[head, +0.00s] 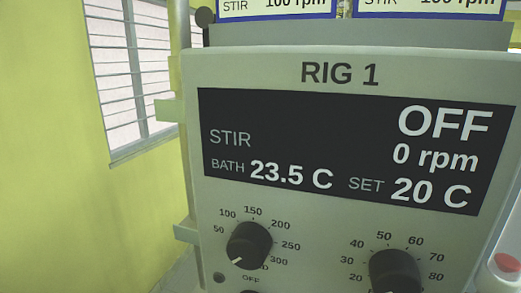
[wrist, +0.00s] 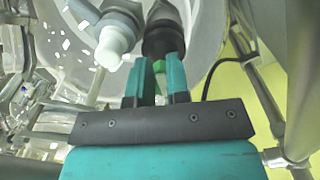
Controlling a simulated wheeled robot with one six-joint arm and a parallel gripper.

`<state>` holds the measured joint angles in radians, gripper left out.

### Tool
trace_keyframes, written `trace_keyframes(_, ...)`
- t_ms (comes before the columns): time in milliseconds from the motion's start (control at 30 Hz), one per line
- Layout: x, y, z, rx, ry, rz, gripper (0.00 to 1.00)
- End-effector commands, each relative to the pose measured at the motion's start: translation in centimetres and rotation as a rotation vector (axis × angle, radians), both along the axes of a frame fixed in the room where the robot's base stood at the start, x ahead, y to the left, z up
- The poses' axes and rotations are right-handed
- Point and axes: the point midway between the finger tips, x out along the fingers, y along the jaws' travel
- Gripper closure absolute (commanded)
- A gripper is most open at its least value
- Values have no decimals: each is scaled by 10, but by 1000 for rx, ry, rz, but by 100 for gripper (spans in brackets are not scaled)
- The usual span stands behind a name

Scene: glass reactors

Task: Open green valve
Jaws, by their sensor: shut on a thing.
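In the wrist view my gripper (wrist: 160,66) points up at the underside of a glass vessel (wrist: 210,25). Its two teal fingers are closed on a small green part, the green valve (wrist: 160,99), of which only a sliver shows between them. A dark fitting (wrist: 162,40) sits right at the fingertips. The fingers hide most of the valve, so I cannot tell how its handle is turned. The head view shows neither the valve nor my gripper.
A white-tipped fitting (wrist: 115,42) is close left of the fingers. A black cable (wrist: 212,75) and metal post (wrist: 262,95) are at right. In the head view, the RIG 1 panel (head: 340,73) reads OFF, 0 rpm, bath 23.5 C, set 20 C, above black knobs (head: 250,245).

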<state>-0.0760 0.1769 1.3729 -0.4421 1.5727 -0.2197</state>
Motion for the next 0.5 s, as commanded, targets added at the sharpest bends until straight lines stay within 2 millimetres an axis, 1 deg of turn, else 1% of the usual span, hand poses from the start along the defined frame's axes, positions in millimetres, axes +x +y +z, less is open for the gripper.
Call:
trace_keyframes(33,2,-5,-14,-4,36,-19,100)
trace_keyframes(267,9,-8,-14,-2,33,-20,100)
trace_keyframes(500,12,-6,-14,0,28,-12,100)
